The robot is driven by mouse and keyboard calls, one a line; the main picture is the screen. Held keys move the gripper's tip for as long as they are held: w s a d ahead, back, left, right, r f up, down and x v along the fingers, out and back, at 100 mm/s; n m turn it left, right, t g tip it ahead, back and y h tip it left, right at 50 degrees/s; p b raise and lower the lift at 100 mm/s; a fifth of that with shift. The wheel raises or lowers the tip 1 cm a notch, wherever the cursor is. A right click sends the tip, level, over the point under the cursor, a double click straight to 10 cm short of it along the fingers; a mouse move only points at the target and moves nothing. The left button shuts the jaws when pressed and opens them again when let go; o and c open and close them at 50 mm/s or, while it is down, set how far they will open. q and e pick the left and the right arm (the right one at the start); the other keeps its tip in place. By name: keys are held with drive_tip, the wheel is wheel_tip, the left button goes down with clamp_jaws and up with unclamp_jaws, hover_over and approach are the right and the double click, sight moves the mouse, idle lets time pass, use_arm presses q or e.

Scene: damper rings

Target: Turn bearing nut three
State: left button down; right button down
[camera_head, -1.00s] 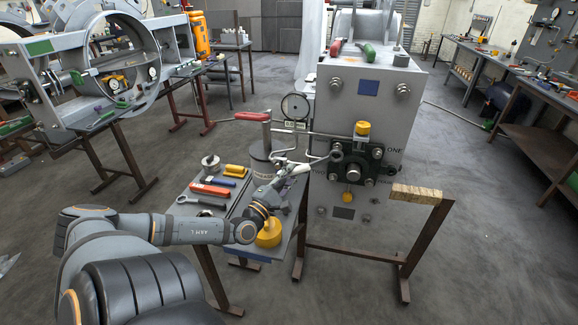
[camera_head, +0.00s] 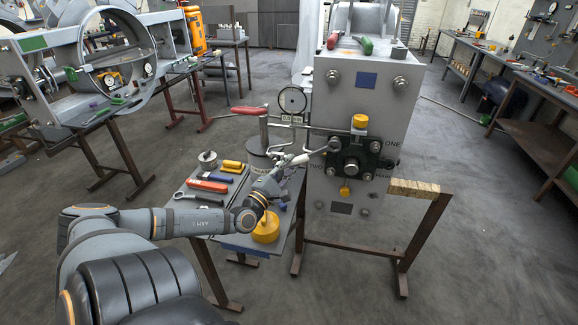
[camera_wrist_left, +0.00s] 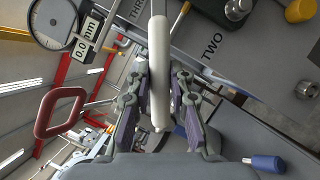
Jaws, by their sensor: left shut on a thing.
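My left gripper (camera_head: 288,165) is shut on the pale handle of a spanner (camera_head: 310,156). In the left wrist view the handle (camera_wrist_left: 159,70) stands between the two fingers (camera_wrist_left: 160,105). The spanner's grey ring end (camera_head: 333,145) lies at the upper left of the dark bearing block (camera_head: 352,163) on the grey housing (camera_head: 390,105). The ring covers that corner, so I cannot tell how it sits on the nut there. The labels ONE and TWO show on the housing, and THREE shows partly in the left wrist view. My right gripper is not in view.
A side table (camera_head: 215,227) holds tools and a yellow round part (camera_head: 266,228).

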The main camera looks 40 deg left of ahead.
use_arm(q)
drive_tip(key=shift+w+a+b, duration=0.4)
drive_tip(key=shift+w, duration=0.3)
idle(0.6)
drive_tip(key=shift+w+a, duration=0.2)
drive_tip(key=shift+w, duration=0.1)
drive_tip(key=c, duration=1.1)
unclamp_jaws()
drive_tip(key=c, duration=0.4)
